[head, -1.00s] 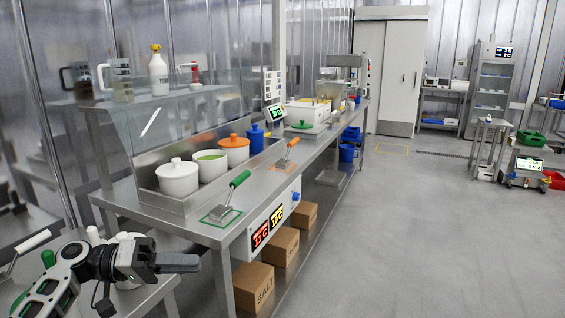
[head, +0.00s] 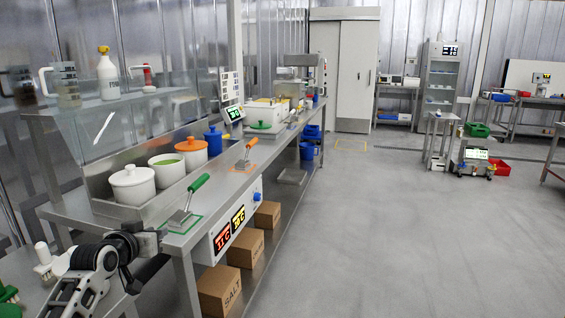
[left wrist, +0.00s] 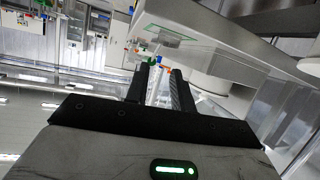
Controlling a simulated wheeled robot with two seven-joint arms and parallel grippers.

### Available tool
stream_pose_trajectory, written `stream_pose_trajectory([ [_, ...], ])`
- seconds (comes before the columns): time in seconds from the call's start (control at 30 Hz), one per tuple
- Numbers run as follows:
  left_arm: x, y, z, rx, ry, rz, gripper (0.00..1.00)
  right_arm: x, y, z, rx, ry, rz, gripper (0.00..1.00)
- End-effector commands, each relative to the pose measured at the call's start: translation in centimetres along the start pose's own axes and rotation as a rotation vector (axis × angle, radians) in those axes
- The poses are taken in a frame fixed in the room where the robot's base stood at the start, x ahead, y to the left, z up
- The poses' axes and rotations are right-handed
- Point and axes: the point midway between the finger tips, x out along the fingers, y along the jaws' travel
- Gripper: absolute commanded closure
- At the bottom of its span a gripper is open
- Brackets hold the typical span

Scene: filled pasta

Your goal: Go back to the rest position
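My left gripper (head: 152,243) is at the lower left of the head view, near the near end of the steel counter (head: 192,240). In the left wrist view its two dark fingers (left wrist: 160,88) stand apart with a gap between them, and nothing is held. A green-handled scraper-like tool (head: 187,203) rests on a green-outlined square on the counter, just beyond the gripper. My right gripper is in neither view.
White pots (head: 132,187), an orange-lidded pot (head: 192,153) and a blue-lidded one (head: 213,141) line the counter. An orange-handled tool (head: 246,155) lies farther along. Cardboard boxes (head: 220,290) sit beneath. Grey floor (head: 400,240) to the right is open.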

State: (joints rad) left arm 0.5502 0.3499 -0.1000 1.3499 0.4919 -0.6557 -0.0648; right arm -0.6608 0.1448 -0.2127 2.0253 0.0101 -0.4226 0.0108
Motion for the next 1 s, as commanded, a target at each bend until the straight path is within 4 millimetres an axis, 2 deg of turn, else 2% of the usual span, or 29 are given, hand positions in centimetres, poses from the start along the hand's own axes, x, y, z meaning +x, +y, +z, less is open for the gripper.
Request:
stream_pose_trajectory([
  [0.1,-0.2,-2.2,-2.0,0.14,0.097,-0.124,0.76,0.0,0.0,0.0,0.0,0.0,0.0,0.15],
  [0.27,-1.0,-3.8,-4.7,0.323,0.215,-0.245,0.76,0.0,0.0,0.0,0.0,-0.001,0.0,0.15],
  [0.3,-1.1,-3.6,-4.0,0.351,0.219,-0.25,0.76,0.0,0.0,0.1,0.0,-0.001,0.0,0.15],
  [0.47,-1.8,-0.6,2.9,0.342,0.145,-0.183,0.76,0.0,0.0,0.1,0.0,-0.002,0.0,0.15],
  [0.67,-4.7,3.9,12.4,0.324,0.042,-0.091,0.76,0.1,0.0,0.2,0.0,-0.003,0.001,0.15],
  [0.77,-7.6,6.8,18.1,0.299,-0.026,-0.033,0.76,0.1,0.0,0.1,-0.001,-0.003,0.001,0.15],
  [0.8,-9.2,8.0,20.4,0.285,-0.056,-0.01,0.76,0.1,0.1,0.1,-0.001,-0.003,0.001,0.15],
  [0.9,-13.7,11.2,25.6,0.241,-0.131,0.047,0.76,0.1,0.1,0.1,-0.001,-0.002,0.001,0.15],
  [1.0,-18.4,13.8,29.5,0.191,-0.2,0.091,0.76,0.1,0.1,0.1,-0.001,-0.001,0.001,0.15],
])
